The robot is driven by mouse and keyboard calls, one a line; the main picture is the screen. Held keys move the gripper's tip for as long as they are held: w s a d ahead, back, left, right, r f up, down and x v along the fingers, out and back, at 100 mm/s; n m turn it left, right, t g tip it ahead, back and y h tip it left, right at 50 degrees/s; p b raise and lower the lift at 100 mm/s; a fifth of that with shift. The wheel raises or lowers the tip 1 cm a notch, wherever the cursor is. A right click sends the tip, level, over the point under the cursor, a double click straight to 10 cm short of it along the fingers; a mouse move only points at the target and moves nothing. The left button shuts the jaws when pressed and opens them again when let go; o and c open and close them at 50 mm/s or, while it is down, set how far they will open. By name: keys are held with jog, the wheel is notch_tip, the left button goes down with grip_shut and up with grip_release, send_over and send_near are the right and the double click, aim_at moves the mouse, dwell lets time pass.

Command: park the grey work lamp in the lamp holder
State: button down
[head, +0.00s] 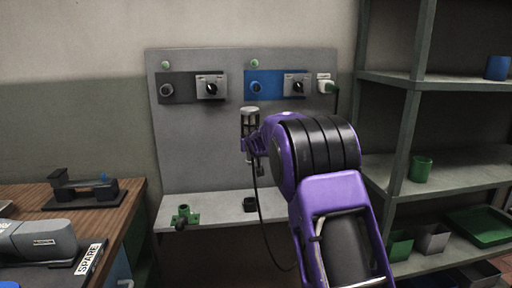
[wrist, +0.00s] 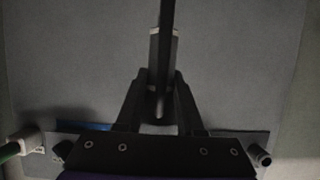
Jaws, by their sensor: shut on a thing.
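The grey work lamp (head: 250,118) hangs in front of the grey back panel, upright, with a pale head at its top. My gripper (head: 249,146) is shut on the lamp's body below the head. In the wrist view my gripper's two dark fingers (wrist: 160,95) close on the lamp's dark grey body (wrist: 163,50) from both sides. A thin black cable runs down from the lamp.
A green fitting (head: 183,216) stands on the ledge (head: 215,212) at left. Knobs and a plug (head: 325,85) are on the panel. A wooden bench (head: 125,200) with a machine labelled SPARE is at left; shelves (head: 455,165) with bins are at right.

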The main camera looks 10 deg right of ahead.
jog(key=shift+a, duration=0.1)
dwell(0.3)
notch_tip(320, 180, down, 13)
dwell(2.8)
jog(key=shift+f, duration=1.35)
dwell(1.4)
jog(key=c, duration=0.5)
grip_release()
jog(key=shift+c, duration=0.2)
jog(key=shift+o, duration=0.5)
jog(key=shift+f, duration=0.1)
